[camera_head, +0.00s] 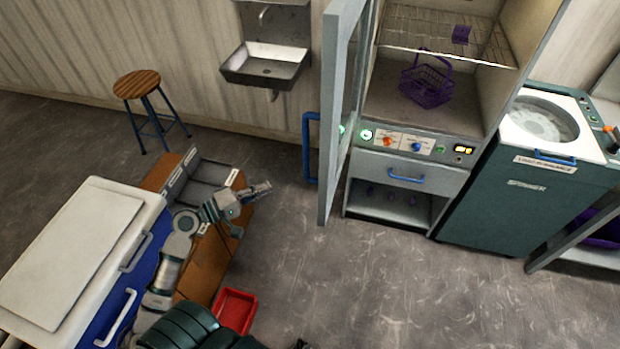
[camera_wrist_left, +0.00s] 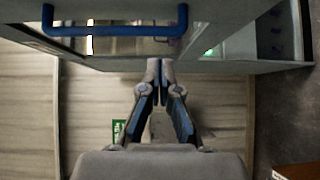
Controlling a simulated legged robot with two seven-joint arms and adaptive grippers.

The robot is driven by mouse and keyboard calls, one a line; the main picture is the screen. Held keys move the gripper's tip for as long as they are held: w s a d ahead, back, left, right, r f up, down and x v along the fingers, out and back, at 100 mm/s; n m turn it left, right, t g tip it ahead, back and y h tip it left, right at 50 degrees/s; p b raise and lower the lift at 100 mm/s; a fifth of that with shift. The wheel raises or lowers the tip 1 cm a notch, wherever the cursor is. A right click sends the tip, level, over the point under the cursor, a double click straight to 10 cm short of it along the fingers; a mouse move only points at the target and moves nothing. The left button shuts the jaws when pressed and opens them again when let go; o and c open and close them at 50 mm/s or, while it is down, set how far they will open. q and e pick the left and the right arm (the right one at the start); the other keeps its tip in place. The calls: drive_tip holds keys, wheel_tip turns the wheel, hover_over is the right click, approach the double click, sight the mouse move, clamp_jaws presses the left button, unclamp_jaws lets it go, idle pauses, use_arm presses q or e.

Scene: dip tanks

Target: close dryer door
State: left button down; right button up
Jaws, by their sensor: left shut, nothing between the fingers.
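The dryer door (camera_head: 335,110) is a grey-framed glass door that stands wide open on the left of the dryer (camera_head: 408,150). Its blue handle (camera_head: 311,148) is on the door's left side, and the handle (camera_wrist_left: 115,30) also spans the top of the left wrist view. My left gripper (camera_head: 262,188) is in front of the door, to the left of its lower edge, apart from it. In the left wrist view my left gripper (camera_wrist_left: 160,66) is shut and empty, below the handle. My right gripper is not in view.
A purple basket (camera_head: 427,84) is inside the dryer. A green spinner (camera_head: 525,185) stands to the right. A wooden cabinet (camera_head: 208,265), a blue-and-white cooler (camera_head: 85,255) and a red tray (camera_head: 236,310) are at the left. A stool (camera_head: 138,85) stands behind. The middle floor is clear.

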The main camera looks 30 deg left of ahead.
sight(309, 177)
use_arm(q)
drive_tip(key=shift+h, duration=0.4)
drive_tip(key=w+d+p, duration=0.1)
drive_tip(key=w+d, duration=0.1)
drive_tip(key=d, duration=0.1)
drive_tip(key=w+d+r+p, duration=0.1)
drive_tip(key=w+d, duration=0.2)
drive_tip(key=w+d+r+p, duration=0.1)
drive_tip(key=w+d, duration=0.2)
drive_tip(key=shift+w+p, duration=0.2)
drive_tip(key=shift+p, duration=0.15)
drive_tip(key=shift+w+d+f, duration=0.1)
drive_tip(key=shift+d+f, duration=0.1)
drive_tip(key=shift+d, duration=0.2)
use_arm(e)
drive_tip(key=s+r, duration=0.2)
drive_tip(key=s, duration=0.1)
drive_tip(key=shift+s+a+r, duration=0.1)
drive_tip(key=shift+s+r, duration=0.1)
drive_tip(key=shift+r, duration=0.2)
use_arm(q)
drive_tip(key=shift+a, duration=0.15)
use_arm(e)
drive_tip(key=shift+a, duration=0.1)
